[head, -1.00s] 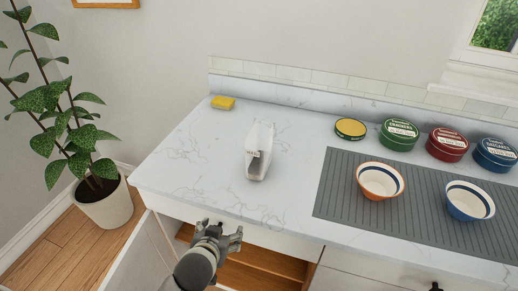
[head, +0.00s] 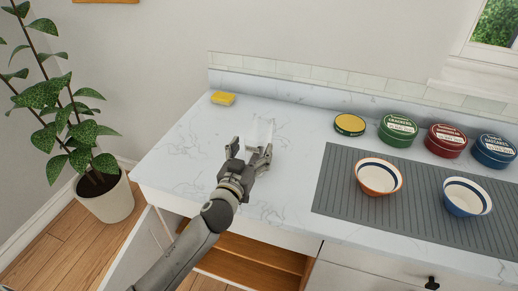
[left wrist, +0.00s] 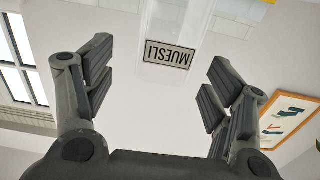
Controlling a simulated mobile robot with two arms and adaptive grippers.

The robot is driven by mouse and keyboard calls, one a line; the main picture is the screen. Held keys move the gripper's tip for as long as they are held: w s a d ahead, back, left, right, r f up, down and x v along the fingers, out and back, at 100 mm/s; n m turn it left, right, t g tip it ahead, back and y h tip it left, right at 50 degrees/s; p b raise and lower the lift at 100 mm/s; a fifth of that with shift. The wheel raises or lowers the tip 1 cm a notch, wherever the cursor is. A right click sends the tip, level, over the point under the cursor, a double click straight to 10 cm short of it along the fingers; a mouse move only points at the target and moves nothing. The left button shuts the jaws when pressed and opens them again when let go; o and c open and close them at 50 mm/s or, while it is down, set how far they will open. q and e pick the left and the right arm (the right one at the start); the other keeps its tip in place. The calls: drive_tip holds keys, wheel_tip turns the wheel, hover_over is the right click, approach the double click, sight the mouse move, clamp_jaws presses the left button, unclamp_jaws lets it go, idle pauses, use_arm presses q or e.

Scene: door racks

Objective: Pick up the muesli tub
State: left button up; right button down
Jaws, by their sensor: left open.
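The muesli tub (head: 260,131) is a pale, see-through container standing on the white marble counter, partly hidden behind my left gripper in the head view. In the left wrist view the tub (left wrist: 176,22) shows its grey MUESLI label upside down, beyond and between the fingers. My left gripper (head: 249,151) is open and empty, just on the near side of the tub. Its two spread fingers also show in the left wrist view (left wrist: 155,85), with a gap between them and the tub. My right gripper is not in view.
A yellow sponge (head: 223,98) lies at the back left. Several round tins, such as the green one (head: 397,130), stand at the back right. An orange bowl (head: 378,177) and a blue bowl (head: 466,198) sit on a grey ribbed mat (head: 335,190). The cupboard below is open.

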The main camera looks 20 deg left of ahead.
sight(253, 145)
use_arm(q)
drive_tip(key=w, duration=0.3)
drive_tip(key=shift+w+r+p, duration=0.1)
drive_tip(key=shift+w+p, duration=0.25)
drive_tip(key=shift+p, duration=0.05)
drive_tip(key=shift+w+a+f+p, duration=0.15)
drive_tip(key=shift+w+p, duration=0.35)
drive_tip(key=shift+w, duration=1.8)
drive_tip(key=c, duration=1.3)
